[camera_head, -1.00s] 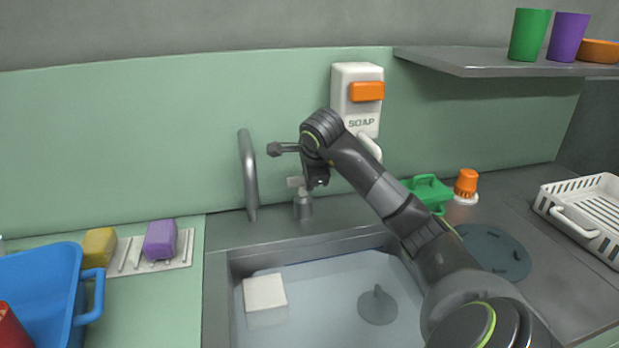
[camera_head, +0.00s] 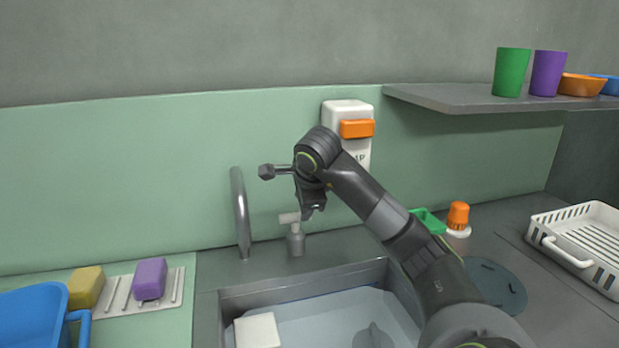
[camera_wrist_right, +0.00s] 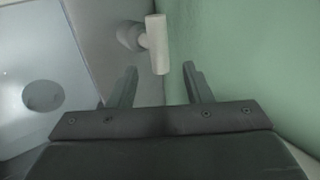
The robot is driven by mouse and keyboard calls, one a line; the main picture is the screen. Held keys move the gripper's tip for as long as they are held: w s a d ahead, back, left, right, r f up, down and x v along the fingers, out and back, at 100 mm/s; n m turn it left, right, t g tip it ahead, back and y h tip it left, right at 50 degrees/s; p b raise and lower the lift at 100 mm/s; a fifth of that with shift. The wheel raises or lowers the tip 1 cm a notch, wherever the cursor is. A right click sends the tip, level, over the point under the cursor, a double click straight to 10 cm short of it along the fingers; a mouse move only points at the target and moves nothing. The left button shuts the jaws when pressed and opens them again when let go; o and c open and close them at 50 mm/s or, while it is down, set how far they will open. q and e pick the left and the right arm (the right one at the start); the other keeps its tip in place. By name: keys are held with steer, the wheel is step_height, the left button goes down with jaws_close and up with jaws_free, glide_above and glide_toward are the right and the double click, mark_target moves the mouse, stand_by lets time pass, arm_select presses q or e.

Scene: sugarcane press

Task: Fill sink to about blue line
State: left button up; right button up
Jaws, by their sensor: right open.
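The sink (camera_head: 300,283) is in the lower middle of the head view, with pale water (camera_head: 330,318) in it. The grey faucet spout (camera_head: 240,212) stands behind the sink. Right of it is the tap handle (camera_head: 291,218), a pale lever on a grey base. In the right wrist view the handle (camera_wrist_right: 158,45) lies just beyond the fingertips, between their lines, and is not touched. My right gripper (camera_wrist_right: 160,72) is open and empty. In the head view it hangs above and right of the handle. My left gripper is not in view.
A white block (camera_head: 257,331) and a grey plug-like piece (camera_head: 373,336) are in the sink. A soap dispenser (camera_head: 348,108) hangs behind my right arm. A shelf (camera_head: 450,97) with cups is at upper right. A white rack (camera_head: 580,235) and blue tub (camera_head: 30,315) stand at the sides.

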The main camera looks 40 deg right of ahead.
arm_select(q)
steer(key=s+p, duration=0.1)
steer(key=p, duration=0.1)
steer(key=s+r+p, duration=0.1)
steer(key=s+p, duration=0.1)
steer(key=p, duration=0.1)
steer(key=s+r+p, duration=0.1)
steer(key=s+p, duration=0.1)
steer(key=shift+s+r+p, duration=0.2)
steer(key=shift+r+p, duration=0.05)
steer(key=shift+p, duration=0.05)
arm_select(e)
steer(key=v, duration=1.2)
steer(key=shift+r, duration=0.15)
steer(key=shift+s, duration=0.1)
